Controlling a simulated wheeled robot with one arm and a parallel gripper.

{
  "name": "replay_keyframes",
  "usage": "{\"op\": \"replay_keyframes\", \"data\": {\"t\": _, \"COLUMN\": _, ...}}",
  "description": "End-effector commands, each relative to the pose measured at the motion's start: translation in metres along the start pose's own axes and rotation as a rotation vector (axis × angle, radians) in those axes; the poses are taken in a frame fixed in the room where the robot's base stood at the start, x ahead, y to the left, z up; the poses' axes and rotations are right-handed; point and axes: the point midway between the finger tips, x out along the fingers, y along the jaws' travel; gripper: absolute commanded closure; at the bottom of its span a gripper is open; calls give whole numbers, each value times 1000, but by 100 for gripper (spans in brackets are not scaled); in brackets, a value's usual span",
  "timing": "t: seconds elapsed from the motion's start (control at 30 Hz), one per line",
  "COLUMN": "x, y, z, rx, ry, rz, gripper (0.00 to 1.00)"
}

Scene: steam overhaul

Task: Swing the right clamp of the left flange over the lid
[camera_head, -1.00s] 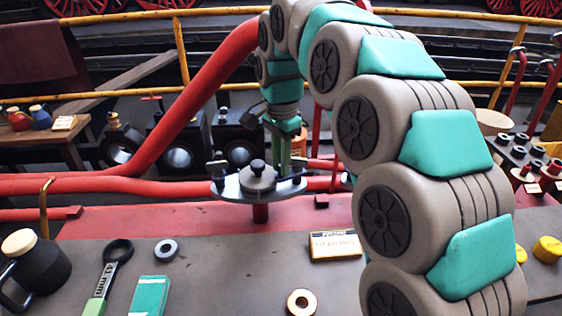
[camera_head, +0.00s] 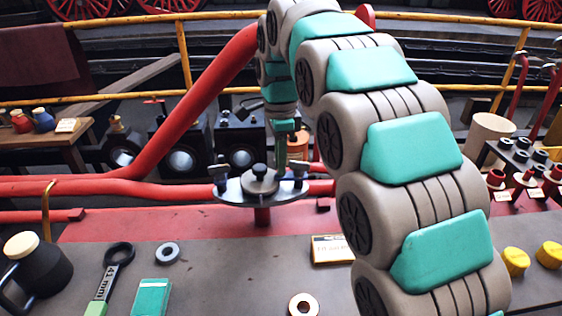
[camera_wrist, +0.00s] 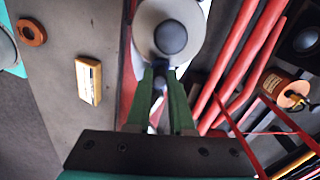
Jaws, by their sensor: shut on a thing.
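The left flange (camera_head: 233,192) is a grey plate on a red stub. Its round grey lid (camera_head: 260,184) has a dark knob on top. A dark clamp stands at its left edge (camera_head: 221,174) and the right clamp (camera_head: 298,172) at its right. My gripper (camera_head: 281,160) points down just right of the knob. In the wrist view the lid (camera_wrist: 150,20) is straight ahead, and the green fingers of my gripper (camera_wrist: 160,80) are shut on a small dark part beside it, seemingly the right clamp. The fingers hide much of the part, so its exact angle over the lid is unclear.
Red pipes (camera_head: 130,188) run behind and left of the flange. A spanner (camera_head: 110,275), a grey ring (camera_head: 167,252), a copper ring (camera_head: 303,305), a labelled box (camera_head: 330,249) and a dark jug (camera_head: 38,265) lie on the bench in front. My arm blocks the right side.

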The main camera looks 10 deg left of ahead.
Motion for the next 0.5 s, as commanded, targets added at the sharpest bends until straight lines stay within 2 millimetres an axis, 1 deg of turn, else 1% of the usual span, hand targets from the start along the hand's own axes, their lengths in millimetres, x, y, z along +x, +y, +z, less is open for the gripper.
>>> {"op": "replay_keyframes", "data": {"t": 0.27, "x": -1, "y": -1, "z": 0, "rx": 5, "ry": 0, "rz": -5, "gripper": 100}}
{"op": "replay_keyframes", "data": {"t": 0.3, "x": -1, "y": -1, "z": 0, "rx": 5, "ry": 0, "rz": -5, "gripper": 77}}
{"op": "replay_keyframes", "data": {"t": 0.5, "x": -1, "y": -1, "z": 0, "rx": 4, "ry": 0, "rz": -3, "gripper": 55}}
